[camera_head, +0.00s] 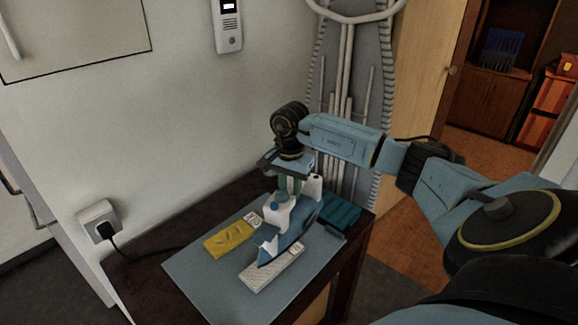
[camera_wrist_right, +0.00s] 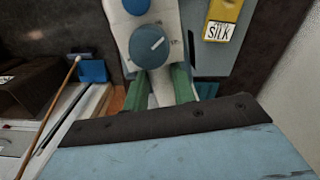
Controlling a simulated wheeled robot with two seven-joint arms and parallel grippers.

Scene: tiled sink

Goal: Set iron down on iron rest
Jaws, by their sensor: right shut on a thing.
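The iron (camera_head: 285,240), blue and white, is in my right gripper (camera_head: 294,186) above the grey-blue mat on the small table. Its nose points down toward the lower left, by a pale ribbed plate (camera_head: 272,270) that looks like the iron rest. I cannot tell whether the iron touches this plate. In the right wrist view, the green fingers (camera_wrist_right: 160,78) are shut on the iron, whose round blue dial (camera_wrist_right: 150,45) shows between them. My left gripper is not in view.
A yellow block (camera_head: 230,238) labelled SILK lies left of the iron, and a teal item (camera_head: 340,212) lies to its right. The mat (camera_head: 200,272) is clear at front left. A plugged wall socket (camera_head: 98,222) and an upright ironing board (camera_head: 345,80) stand behind.

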